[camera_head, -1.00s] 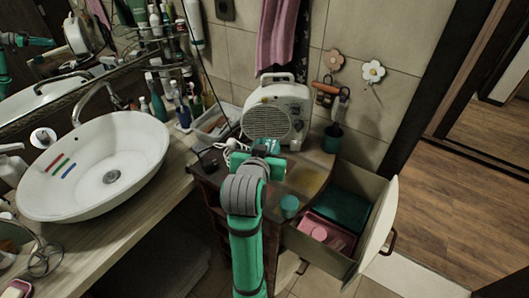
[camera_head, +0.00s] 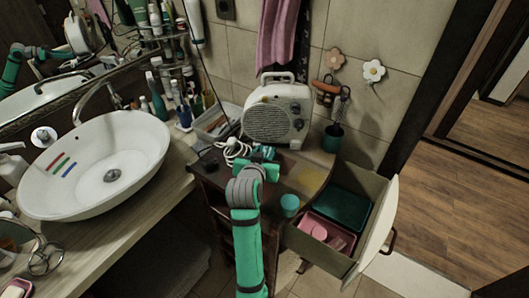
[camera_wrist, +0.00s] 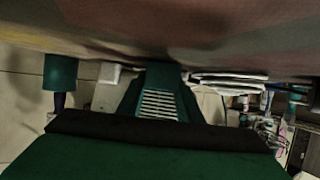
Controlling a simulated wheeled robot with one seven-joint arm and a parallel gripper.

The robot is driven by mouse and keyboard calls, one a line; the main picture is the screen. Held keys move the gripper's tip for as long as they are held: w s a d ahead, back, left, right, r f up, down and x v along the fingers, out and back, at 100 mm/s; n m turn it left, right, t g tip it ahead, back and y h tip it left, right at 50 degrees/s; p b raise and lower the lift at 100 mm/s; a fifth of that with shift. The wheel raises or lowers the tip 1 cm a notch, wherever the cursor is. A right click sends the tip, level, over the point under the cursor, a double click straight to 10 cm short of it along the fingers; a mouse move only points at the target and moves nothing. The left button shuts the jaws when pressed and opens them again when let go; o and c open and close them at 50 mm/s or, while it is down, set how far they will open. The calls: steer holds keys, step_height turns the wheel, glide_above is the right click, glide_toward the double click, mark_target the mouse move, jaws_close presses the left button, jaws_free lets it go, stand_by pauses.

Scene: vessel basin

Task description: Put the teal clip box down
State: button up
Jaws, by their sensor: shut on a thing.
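The teal clip box (camera_head: 263,153) shows as a small teal shape at the tip of my gripper (camera_head: 258,163), just in front of the heater. My gripper is shut on it, over the back part of the dark cabinet top (camera_head: 312,178). The arm hides much of the hold, and I cannot tell whether the box touches the top. In the wrist view a teal slotted piece (camera_wrist: 158,103) shows in the middle, above a large dark green, black-edged part. I cannot tell surely whether that piece is the box.
A cream heater (camera_head: 278,112) stands behind my gripper, with a white cable (camera_head: 235,150) to its left. A dark teal cup (camera_head: 332,138) stands at the right, and a small teal jar (camera_head: 289,205) near the front edge. The open drawer (camera_head: 377,232) juts out below. The top's right part is clear.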

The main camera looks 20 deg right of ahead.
steer(key=shift+f, duration=0.1)
steer(key=o, duration=1)
steer(key=shift+o, duration=0.2)
